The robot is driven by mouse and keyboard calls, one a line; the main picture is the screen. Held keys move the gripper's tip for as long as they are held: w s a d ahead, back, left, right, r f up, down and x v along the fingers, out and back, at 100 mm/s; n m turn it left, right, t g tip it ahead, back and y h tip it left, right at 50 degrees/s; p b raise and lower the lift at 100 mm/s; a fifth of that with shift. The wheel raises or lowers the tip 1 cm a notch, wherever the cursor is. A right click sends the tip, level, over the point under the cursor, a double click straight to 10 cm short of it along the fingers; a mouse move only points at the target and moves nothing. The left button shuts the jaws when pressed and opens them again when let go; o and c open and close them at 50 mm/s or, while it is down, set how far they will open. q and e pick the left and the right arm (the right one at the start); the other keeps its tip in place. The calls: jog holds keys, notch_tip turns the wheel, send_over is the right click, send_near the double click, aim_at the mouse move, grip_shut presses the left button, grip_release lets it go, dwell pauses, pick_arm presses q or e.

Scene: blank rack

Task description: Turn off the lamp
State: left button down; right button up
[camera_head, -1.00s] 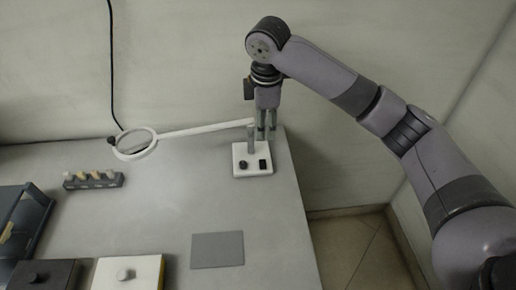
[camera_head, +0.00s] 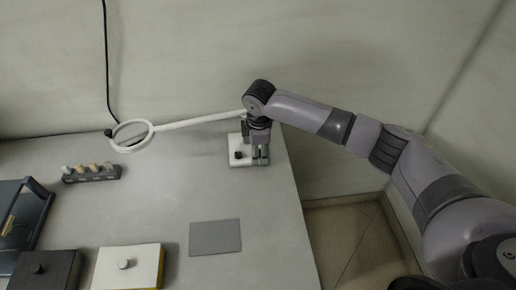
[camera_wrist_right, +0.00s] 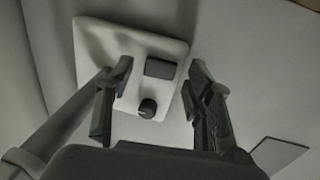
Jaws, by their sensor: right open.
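The lamp has a white ring head (camera_head: 132,135) on a long white arm (camera_head: 190,122) and a white square base (camera_head: 236,161) at the back right of the table. The base carries a round black knob (camera_head: 238,154) and a black rectangular switch (camera_wrist_right: 160,68), which the gripper hides in the head view. My right gripper (camera_head: 260,158) points down over the base. In the right wrist view my right gripper (camera_wrist_right: 161,72) is open, its fingers on either side of the switch, with nothing held. I cannot tell whether the lamp is lit. My left gripper is out of view.
A small rack with several pegs (camera_head: 92,174) stands on the left. A dark box (camera_head: 45,270), a white box (camera_head: 128,268) and a dark frame (camera_head: 30,215) are at the front left. A flat grey pad (camera_head: 215,237) lies front centre. The wall is close behind the lamp.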

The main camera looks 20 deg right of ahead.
jog(key=shift+f, duration=0.15)
grip_shut()
jog(key=shift+w+r+g+p, duration=0.1)
jog(key=shift+r+g+p, duration=0.1)
jog(key=shift+g+p, duration=0.15)
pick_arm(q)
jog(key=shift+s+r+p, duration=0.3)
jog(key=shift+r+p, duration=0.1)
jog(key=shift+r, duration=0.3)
pick_arm(e)
jog(key=shift+w+f+g, duration=0.1)
jog(key=shift+g, duration=0.25)
grip_release()
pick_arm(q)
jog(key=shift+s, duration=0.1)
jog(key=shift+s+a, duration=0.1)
pick_arm(e)
notch_tip(320, 180, up, 12)
jog(key=shift+s, duration=0.25)
